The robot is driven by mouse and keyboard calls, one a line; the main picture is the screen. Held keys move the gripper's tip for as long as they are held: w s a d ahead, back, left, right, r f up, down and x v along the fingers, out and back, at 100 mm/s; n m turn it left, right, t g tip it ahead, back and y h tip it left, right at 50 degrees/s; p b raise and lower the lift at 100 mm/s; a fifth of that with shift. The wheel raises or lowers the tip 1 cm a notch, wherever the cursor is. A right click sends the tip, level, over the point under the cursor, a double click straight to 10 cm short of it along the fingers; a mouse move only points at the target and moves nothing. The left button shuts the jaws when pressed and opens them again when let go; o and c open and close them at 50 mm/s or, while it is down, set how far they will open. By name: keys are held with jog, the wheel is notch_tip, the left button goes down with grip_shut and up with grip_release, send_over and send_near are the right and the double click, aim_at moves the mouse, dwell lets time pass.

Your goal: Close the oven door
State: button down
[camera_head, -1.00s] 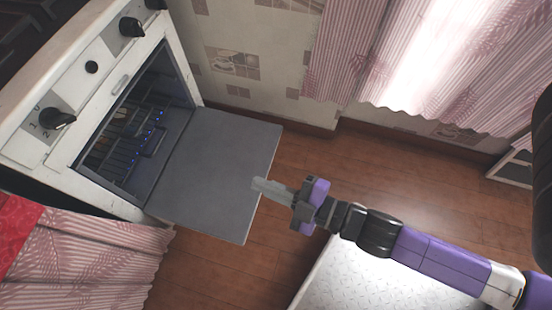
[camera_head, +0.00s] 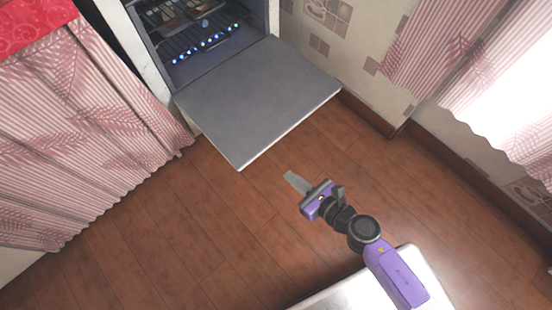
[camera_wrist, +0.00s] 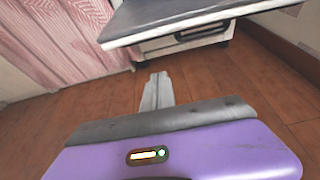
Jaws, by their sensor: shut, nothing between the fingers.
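The oven door (camera_head: 258,98) is a flat grey panel, folded down and wide open at the top of the head view. The oven (camera_head: 149,48) behind it is white, with a dark inside, wire racks and a row of blue lights. My gripper (camera_head: 291,180) is shut and empty. In the head view it appears below the door's front edge, apart from it. In the wrist view my gripper (camera_wrist: 158,80) points toward the oven, with the door (camera_wrist: 190,22) above the fingertips and a lower drawer front (camera_wrist: 185,40) under it.
A pink striped curtain (camera_head: 85,140) hangs left of the oven. A wall with a patterned paper (camera_head: 330,30) and another pink curtain (camera_head: 450,55) are on the right. The wooden floor (camera_head: 190,235) in front of the door is clear.

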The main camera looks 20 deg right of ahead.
jog(key=b+x, duration=0.2)
jog(key=x, duration=0.8)
jog(key=shift+r+p, duration=1.65)
jog(key=shift+r, duration=0.35)
jog(key=shift+r, duration=0.15)
